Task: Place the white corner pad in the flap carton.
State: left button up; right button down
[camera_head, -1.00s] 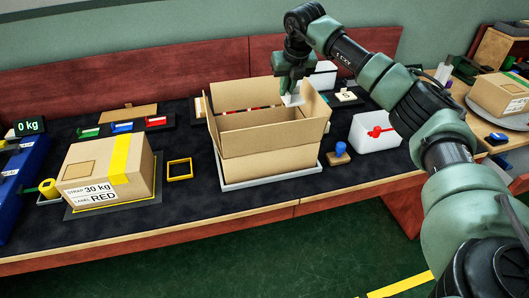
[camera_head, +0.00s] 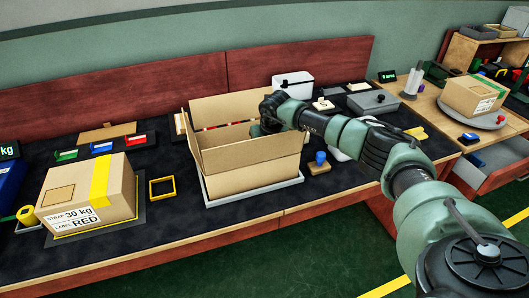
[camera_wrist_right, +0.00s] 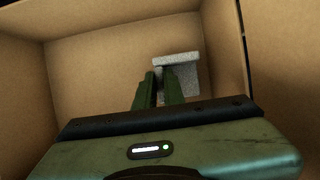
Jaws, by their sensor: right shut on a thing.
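The flap carton (camera_head: 250,168) stands open on a pale tray in the middle of the bench. My right arm reaches over its right side, and the gripper is down inside, hidden by the walls in the head view. In the right wrist view my right gripper (camera_wrist_right: 159,76) is shut on the white corner pad (camera_wrist_right: 178,61), an L-shaped speckled piece at the fingertips. The pad is inside the carton, near one corner. I cannot tell whether it touches the carton floor (camera_wrist_right: 95,85). My left gripper is not in view.
A taped 30 kg carton (camera_head: 90,195) and a yellow square frame (camera_head: 162,188) are to the left. A blue-knobbed stamp (camera_head: 320,160) is close to the right. A white box (camera_head: 293,86) stands behind. A turntable carton (camera_head: 473,98) is at the far right.

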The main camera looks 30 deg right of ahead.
jog(key=shift+f, duration=1.1)
jog(key=c, duration=1.5)
grip_release()
jog(key=b+v, duration=0.1)
jog(key=v, duration=1.1)
jog(key=shift+r, duration=0.1)
